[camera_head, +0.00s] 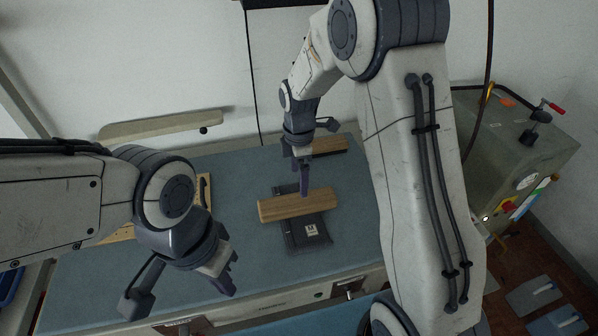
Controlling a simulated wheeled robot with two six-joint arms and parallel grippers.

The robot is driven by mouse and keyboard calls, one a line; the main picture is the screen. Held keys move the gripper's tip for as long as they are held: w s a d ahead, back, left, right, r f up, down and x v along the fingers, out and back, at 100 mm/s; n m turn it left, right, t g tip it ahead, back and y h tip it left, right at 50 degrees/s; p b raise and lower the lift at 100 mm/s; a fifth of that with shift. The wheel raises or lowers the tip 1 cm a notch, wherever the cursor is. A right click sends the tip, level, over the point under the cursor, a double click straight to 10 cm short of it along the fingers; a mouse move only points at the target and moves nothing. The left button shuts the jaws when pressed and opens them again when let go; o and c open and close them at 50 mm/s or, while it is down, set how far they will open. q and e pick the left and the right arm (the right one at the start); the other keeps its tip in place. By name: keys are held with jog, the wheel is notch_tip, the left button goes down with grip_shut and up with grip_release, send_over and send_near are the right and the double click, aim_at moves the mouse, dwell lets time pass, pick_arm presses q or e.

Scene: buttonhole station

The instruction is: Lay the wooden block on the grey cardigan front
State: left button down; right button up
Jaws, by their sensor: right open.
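The wooden block (285,208) lies across a dark grey flat piece (300,240), which looks like the cardigan front. The piece shows beyond the block on its near and far sides and bears a small pale label. The block covers its middle. My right gripper (304,188) points down at the block's far edge, open, with its fingers seen nearly edge-on. I cannot tell whether they touch the block. My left gripper (228,277) hangs over the front left of the table, apart from the block. Its finger gap is unclear.
The blue-grey table top (220,240) is clear between my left gripper and the block. Another wooden piece (328,145) lies behind my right gripper. A wooden board (185,195) is partly hidden by my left arm. A green machine (520,150) stands at right.

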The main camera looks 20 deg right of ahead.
jog(key=s+a+r+m, duration=0.4)
jog(key=s+a+r, duration=0.4)
jog(key=s, duration=0.3)
jog(key=s+a+r+m+y, duration=0.1)
jog(key=s+m, duration=0.5)
jog(key=s, duration=1)
jog(key=shift+s+a+r+m, duration=0.15)
jog(key=shift+s+m, duration=0.2)
jog(key=shift+m, duration=0.05)
